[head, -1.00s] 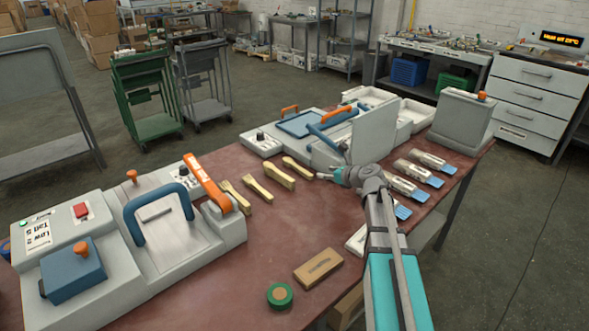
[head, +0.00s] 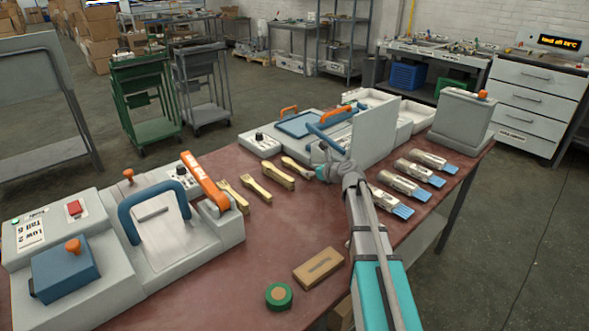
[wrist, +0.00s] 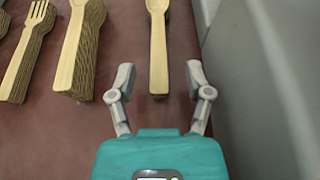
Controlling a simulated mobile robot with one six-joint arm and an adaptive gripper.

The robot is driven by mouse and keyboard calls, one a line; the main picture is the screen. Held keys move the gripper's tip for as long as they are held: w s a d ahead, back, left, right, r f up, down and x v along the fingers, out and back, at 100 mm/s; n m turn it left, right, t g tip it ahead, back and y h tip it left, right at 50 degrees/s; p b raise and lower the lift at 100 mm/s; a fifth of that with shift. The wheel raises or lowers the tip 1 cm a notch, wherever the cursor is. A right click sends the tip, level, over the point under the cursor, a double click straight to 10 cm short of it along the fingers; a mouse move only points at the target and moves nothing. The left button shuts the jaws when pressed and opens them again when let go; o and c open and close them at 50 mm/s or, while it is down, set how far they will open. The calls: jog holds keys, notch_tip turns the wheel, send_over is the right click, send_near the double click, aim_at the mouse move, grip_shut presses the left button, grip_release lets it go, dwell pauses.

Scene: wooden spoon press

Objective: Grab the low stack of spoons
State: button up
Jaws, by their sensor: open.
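The low stack of spoons (head: 296,166) lies on the reddish-brown table top, at the right end of a row of wooden cutlery stacks. In the wrist view the low stack (wrist: 158,50) is thin and pale, its near end reaching between my fingertips; its far end is cut off by the frame. My gripper (wrist: 160,76) is open, one finger on each side of that end, with a gap on both sides. In the head view my gripper (head: 322,173) is at the right of the stack. A taller stack (head: 278,175) lies to its left, also in the wrist view (wrist: 78,55).
A fork stack (wrist: 27,50) is further left. A grey upright panel (head: 373,132) stands close on the right of my gripper. A press with a blue handle (head: 155,208) is at left. Several blue-tipped bundles (head: 405,186) lie at right.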

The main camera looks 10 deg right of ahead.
aim_at(301, 169)
jog(key=shift+b+x, duration=1.1)
jog(key=shift+x, duration=1.55)
jog(key=shift+s, duration=0.1)
jog(key=shift+c, duration=0.2)
grip_shut()
